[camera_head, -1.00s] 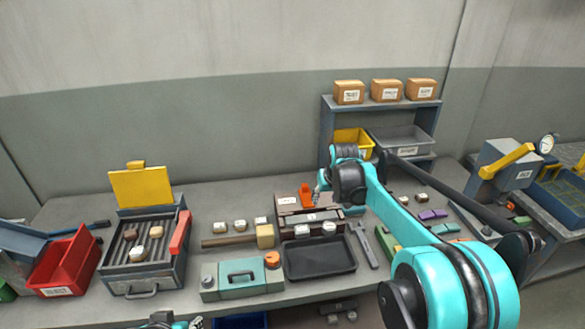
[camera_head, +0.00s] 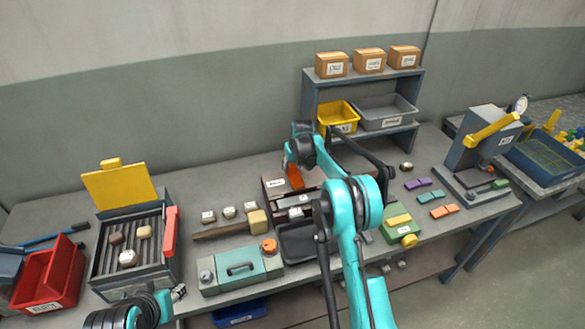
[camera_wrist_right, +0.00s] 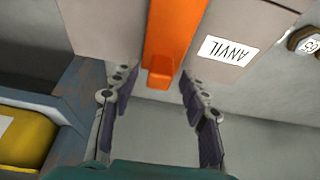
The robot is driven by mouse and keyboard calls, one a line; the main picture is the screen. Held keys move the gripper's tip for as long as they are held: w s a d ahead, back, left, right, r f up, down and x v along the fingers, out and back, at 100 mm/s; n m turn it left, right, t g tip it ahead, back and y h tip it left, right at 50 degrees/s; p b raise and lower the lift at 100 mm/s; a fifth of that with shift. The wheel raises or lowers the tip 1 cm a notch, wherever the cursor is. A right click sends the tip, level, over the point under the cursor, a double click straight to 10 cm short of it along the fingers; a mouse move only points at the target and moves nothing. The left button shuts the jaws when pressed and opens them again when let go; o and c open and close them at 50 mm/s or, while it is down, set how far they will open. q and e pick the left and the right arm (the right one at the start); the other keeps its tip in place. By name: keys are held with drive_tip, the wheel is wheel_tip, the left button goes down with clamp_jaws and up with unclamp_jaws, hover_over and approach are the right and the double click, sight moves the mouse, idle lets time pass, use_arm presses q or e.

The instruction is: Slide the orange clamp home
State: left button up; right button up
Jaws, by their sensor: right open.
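The orange clamp (camera_head: 295,178) stands on the brown anvil block (camera_head: 273,184) in the middle of the bench, partly hidden by my right arm. In the right wrist view the clamp (camera_wrist_right: 174,40) is a long orange bar beside the white ANVIL label (camera_wrist_right: 227,50). My right gripper (camera_wrist_right: 155,77) is open, one finger on each side of the bar's near end, with gaps showing on both sides. In the head view the right gripper's fingers are mostly hidden behind its own arm. My left gripper (camera_head: 178,292) is low at the left; its fingers are too small to read.
A shelf (camera_head: 312,98) with a yellow bin (camera_head: 338,113) stands behind the anvil. A black tray (camera_head: 296,250) and a teal box (camera_head: 236,280) are in front. A heater with a raised yellow lid (camera_head: 120,187) is at left. Several small blocks lie near the anvil.

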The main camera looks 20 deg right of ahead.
sight(296, 179)
drive_tip(key=shift+w+f, duration=0.1)
drive_tip(key=shift+f, duration=0.25)
clamp_jaws()
drive_tip(key=shift+s, duration=0.5)
drive_tip(key=s+b, duration=0.1)
drive_tip(key=s, duration=0.2)
drive_tip(key=shift+s+d, duration=0.1)
drive_tip(key=shift+s, duration=0.2)
drive_tip(key=shift+s+f, duration=0.1)
drive_tip(key=shift+s, duration=0.05)
